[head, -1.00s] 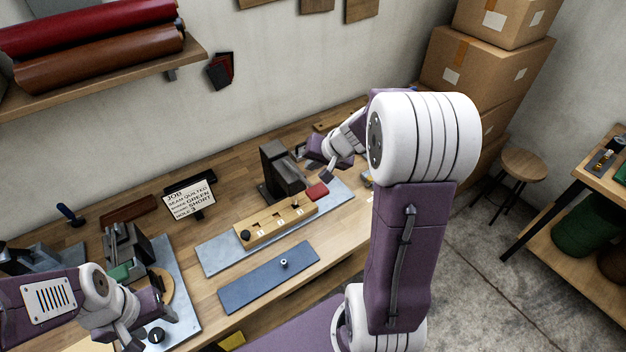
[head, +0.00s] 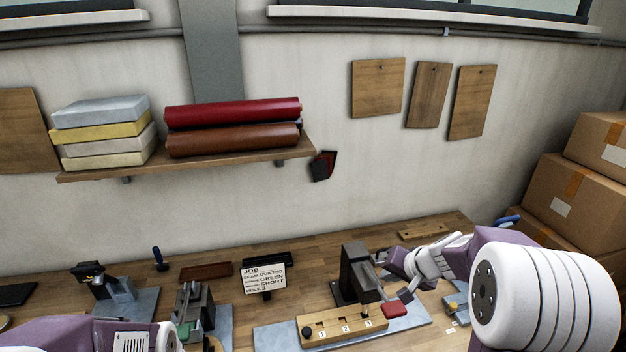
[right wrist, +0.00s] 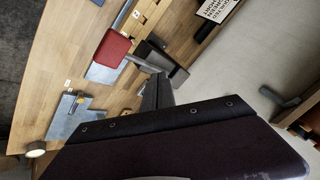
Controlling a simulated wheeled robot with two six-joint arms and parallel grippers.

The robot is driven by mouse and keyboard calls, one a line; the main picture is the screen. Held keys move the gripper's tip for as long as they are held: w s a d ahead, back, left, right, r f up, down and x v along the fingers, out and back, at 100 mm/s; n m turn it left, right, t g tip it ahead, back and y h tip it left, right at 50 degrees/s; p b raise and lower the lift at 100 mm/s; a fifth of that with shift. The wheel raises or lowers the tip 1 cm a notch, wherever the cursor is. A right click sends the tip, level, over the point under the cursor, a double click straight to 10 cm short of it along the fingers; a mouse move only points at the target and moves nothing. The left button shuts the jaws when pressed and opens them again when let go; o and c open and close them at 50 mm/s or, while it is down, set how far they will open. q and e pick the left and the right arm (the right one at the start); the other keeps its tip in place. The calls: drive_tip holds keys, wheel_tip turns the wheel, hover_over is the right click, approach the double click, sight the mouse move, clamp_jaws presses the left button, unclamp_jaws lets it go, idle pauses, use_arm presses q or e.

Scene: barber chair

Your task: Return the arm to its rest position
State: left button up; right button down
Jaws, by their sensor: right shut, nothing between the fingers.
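My right arm comes in from the right in the head view. Its small gripper (head: 408,287) is shut and empty, close to a red block (head: 393,309) at the right end of a wooden strip; contact cannot be told. In the right wrist view the shut fingers (right wrist: 158,92) point toward the bench, and the red block (right wrist: 113,48) shows up and left of them. A dark press (head: 356,272) stands just left of the gripper. My left arm (head: 90,336) shows only at the bottom left; its gripper is outside the frame.
The wooden strip (head: 340,331) with numbered holes lies on a grey plate. A job card (head: 263,281) stands on the bench. A shelf (head: 215,162) with rolls hangs above. Cardboard boxes (head: 570,190) are stacked at the right. The air above the bench is free.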

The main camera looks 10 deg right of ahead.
drive_tip(key=s+a+f+n+g+y+b, duration=0.1)
drive_tip(key=s+a+f+n+g+b, duration=0.15)
drive_tip(key=s+a+f+b, duration=0.3)
drive_tip(key=s+a+f+n+g+b, duration=0.1)
drive_tip(key=s+a+f+n+b, duration=0.1)
drive_tip(key=s+a+f+n, duration=0.4)
use_arm(q)
wheel_tip(320, 180, down, 9)
use_arm(e)
drive_tip(key=s+d+f+m+g+h, duration=0.2)
drive_tip(key=s+f, duration=0.4)
drive_tip(key=shift+s, duration=0.3)
use_arm(q)
drive_tip(key=shift+a+f, duration=0.1)
drive_tip(key=shift+a, duration=0.05)
use_arm(e)
drive_tip(key=shift+a, duration=0.15)
